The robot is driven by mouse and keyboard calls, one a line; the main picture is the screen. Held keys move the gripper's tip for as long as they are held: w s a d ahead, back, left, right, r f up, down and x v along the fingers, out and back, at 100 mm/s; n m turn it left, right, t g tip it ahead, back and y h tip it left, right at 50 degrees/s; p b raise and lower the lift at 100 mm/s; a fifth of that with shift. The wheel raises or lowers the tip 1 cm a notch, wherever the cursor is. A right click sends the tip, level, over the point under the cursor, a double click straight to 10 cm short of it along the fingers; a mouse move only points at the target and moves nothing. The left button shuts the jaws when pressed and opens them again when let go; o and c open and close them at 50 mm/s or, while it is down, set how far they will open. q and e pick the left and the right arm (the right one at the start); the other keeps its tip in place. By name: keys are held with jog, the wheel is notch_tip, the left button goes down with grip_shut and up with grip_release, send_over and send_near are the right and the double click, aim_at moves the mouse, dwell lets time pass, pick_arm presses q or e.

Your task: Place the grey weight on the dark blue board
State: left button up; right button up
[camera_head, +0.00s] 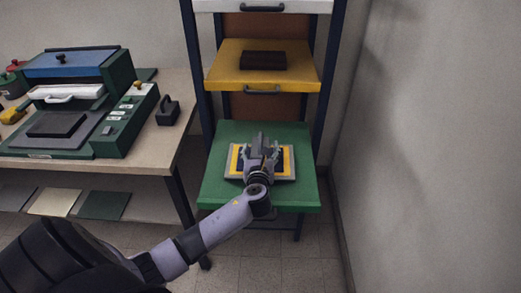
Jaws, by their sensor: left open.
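My left gripper (262,145) is open over a flat board with a dark blue middle, a yellow band and a pale rim (233,163). This board lies on the pulled-out green shelf (225,190). The gripper covers the middle of the board. Grey shapes at the fingers blend together, so I cannot tell whether the grey weight is among them or whether anything touches the board. A dark grey piece with a handle (168,112) stands on the table at the left. My right gripper is out of view.
A yellow shelf (225,75) above carries a dark block (263,60). The rack's blue posts flank the shelves. A green machine (120,130) with a blue top stands on the left table (155,150). A wall rises close on the right.

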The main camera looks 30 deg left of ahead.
pick_arm(q)
jog(key=v, duration=1.2)
